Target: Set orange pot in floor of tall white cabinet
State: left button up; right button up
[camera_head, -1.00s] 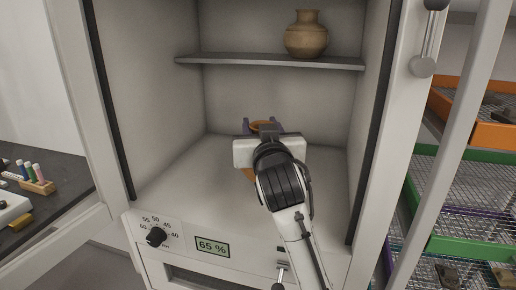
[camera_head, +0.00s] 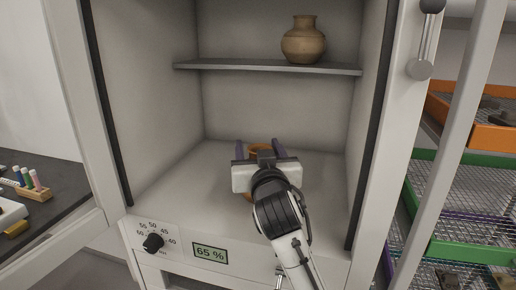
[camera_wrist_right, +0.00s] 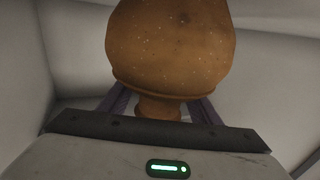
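The orange pot (camera_head: 260,148) is inside the tall white cabinet (camera_head: 379,150), just above or on its floor (camera_head: 190,190); I cannot tell whether it touches. My right gripper (camera_head: 259,149) reaches in from the front, its two purple-grey fingers on either side of the pot. It appears shut on the pot, which has moved along with it. The gripper body hides much of the pot in the head view. In the right wrist view the pot (camera_wrist_right: 170,45) fills the top middle, between the fingers (camera_wrist_right: 160,108). My left gripper is not in view.
A tan vase (camera_head: 303,42) stands on the shelf (camera_head: 270,68) above. The cabinet floor around the pot is bare. A humidity dial (camera_head: 153,243) and display (camera_head: 210,253) are on the front. Racks with coloured trays (camera_head: 470,195) are at right, a dark bench (camera_head: 50,215) at left.

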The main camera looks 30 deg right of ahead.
jog(key=shift+r, duration=0.25)
jog(key=v, duration=0.6)
jog(key=shift+s+a+f+b, duration=0.1)
jog(key=shift+s+f+b, duration=0.1)
jog(key=shift+b, duration=0.1)
jog(key=shift+s+a+r, duration=0.1)
jog(key=shift+s+a, duration=0.15)
jog(key=shift+s, duration=0.25)
jog(key=shift+r, duration=0.1)
